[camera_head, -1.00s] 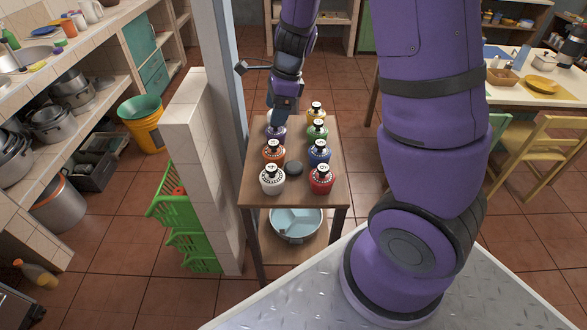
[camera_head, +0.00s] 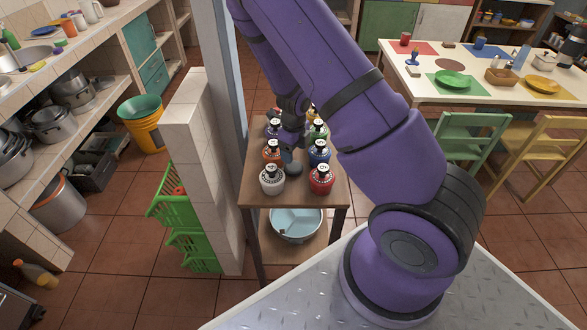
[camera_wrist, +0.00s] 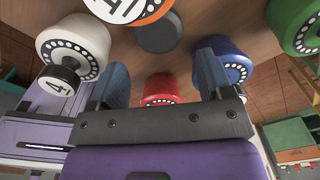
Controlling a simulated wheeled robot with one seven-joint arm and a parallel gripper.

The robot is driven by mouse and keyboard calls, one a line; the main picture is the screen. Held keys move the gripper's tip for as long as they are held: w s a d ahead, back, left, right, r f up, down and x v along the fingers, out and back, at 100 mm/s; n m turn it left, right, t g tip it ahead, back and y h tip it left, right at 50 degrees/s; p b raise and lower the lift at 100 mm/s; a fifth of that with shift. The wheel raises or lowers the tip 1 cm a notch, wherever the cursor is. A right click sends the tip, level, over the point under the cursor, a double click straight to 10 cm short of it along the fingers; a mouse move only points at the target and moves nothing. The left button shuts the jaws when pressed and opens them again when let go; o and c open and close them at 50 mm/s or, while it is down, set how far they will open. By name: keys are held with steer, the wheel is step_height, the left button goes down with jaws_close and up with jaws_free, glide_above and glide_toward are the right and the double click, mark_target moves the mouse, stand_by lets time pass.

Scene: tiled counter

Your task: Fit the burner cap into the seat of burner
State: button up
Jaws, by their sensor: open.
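A dark grey round disc (camera_wrist: 158,32), which may be the burner cap, lies flat on the small wooden table among several coloured bottles. In the wrist view it is just beyond the fingertips, near the gap between them. My gripper (camera_wrist: 162,62) is open, its two blue fingers apart with nothing between them. In the head view my gripper (camera_head: 290,158) is low over the middle of the table and largely hides the disc. I cannot make out a burner with a seat; the bottles have dark tops with white numbered labels.
Close around my gripper stand the white bottle (camera_head: 271,180), red bottle (camera_head: 320,180), orange bottle (camera_head: 272,152) and blue bottle (camera_head: 319,152), with others behind. A tiled wall end (camera_head: 195,150) and a post stand left of the table (camera_head: 297,198). A basin sits on its lower shelf.

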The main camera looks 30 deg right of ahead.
mark_target(294, 167)
steer(key=shift+s+f, duration=0.15)
steer(key=shift+f, duration=3.15)
steer(key=c, duration=0.7)
